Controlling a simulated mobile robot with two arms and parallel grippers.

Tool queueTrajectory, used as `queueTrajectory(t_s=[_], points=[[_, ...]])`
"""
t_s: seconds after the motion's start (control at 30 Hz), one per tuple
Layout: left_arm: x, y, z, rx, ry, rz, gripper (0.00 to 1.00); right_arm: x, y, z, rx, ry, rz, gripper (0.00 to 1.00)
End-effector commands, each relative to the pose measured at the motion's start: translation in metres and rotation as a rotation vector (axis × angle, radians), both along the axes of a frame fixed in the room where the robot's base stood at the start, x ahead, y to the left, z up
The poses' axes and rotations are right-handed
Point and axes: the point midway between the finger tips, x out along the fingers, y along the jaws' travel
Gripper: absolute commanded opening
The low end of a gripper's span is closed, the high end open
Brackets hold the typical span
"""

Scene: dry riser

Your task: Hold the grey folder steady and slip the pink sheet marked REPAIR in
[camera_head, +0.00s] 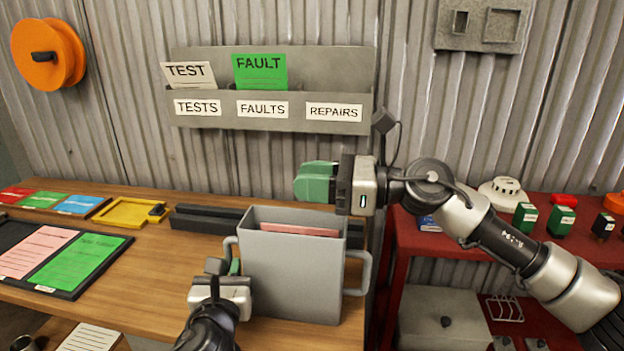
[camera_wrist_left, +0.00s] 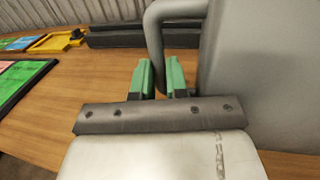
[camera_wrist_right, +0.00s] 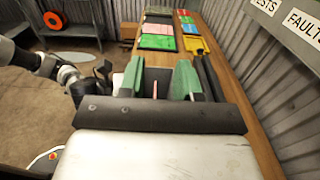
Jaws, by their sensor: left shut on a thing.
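The grey folder (camera_head: 290,277) stands upright on the wooden table, with a handle on each side. The pink sheet (camera_head: 300,230) is inside it, its top edge showing just above the front wall; no REPAIR mark is visible. My left gripper (camera_head: 228,270) is shut on the folder's left handle, which passes between its green fingers in the left wrist view (camera_wrist_left: 162,80). My right gripper (camera_head: 317,182) is above the folder, pointing left. Its fingers are apart in the right wrist view (camera_wrist_right: 157,82), where a thin pink sliver shows between them.
A wall rack (camera_head: 225,118) labelled TESTS, FAULTS and REPAIRS holds a TEST card (camera_head: 188,75) and a green FAULT card (camera_head: 260,70). A black tray (camera_head: 103,264) with pink and green sheets lies left. Black bars (camera_head: 205,218) lie behind the folder. A red shelf (camera_head: 400,250) stands right.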

Motion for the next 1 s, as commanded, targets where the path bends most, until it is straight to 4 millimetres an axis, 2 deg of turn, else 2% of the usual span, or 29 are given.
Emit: queueTrajectory(t_s=[0.17, 0.27, 0.7, 0.83, 1.0], points=[[0.0, 0.0, 0.0, 0.0, 0.001, 0.0, 0.0, 0.0, -0.004, 0.0, 0.0, 0.001, -0.001, 0.33], [0.0, 0.0, 0.0, 0.0, 0.001, 0.0, 0.0, -0.001, -0.015, 0.0, 0.0, 0.001, -0.004, 0.33], [0.0, 0.0, 0.0, 0.0, 0.001, 0.0, 0.0, -0.01, -0.101, 0.0, 0.0, 0.002, -0.003, 0.33], [0.0, 0.0, 0.0, 0.0, 0.001, 0.0, 0.0, -0.012, -0.114, 0.0, 0.0, 0.001, -0.002, 0.33], [0.0, 0.0, 0.0, 0.0, 0.001, 0.0, 0.0, -0.013, -0.12, 0.0, -0.001, 0.0, 0.001, 0.33]])
